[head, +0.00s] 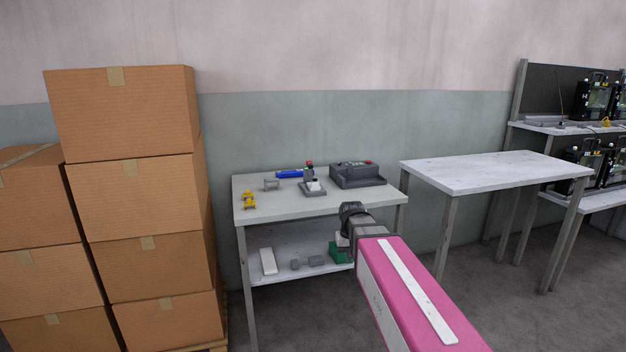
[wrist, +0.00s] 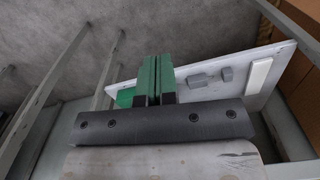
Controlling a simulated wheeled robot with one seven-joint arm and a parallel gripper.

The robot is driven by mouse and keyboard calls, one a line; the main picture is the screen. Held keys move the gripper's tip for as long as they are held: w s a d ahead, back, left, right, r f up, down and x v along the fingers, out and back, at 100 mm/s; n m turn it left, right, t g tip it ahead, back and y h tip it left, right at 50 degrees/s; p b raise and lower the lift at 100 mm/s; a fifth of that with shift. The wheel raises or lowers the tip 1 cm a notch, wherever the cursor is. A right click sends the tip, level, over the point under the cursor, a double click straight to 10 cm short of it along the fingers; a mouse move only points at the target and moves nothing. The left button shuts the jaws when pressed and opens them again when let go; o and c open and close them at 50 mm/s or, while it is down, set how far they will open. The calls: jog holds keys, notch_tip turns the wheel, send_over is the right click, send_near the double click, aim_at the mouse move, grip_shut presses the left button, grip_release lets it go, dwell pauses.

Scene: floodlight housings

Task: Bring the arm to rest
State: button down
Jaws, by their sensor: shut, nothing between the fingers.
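My arm, with a pink link (head: 410,290), reaches forward from the lower right in the head view. Its dark wrist end is just in front of the right part of a grey workbench (head: 250,210). The gripper fingers cannot be made out in the head view. In the wrist view my gripper (wrist: 157,60) has its two green fingers pressed together with nothing between them. The fingers point past the bench's lower shelf (wrist: 215,93), and I see no contact with anything.
On the bench are yellow parts (head: 249,199), a blue item (head: 290,174), a small fixture (head: 312,188) and a dark grey box (head: 357,175). The lower shelf holds a white block (head: 268,261) and a green box (head: 339,253). Cartons (head: 145,200) stand left; an empty table (head: 490,172) stands right.

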jog(key=s+d+f+m, duration=0.1)
jog(key=s+d+f, duration=0.5)
jog(key=s+f, duration=0.5)
jog(key=shift+s+d+f, duration=0.15)
jog(key=shift+d+f, duration=0.1)
jog(key=shift+f, duration=0.25)
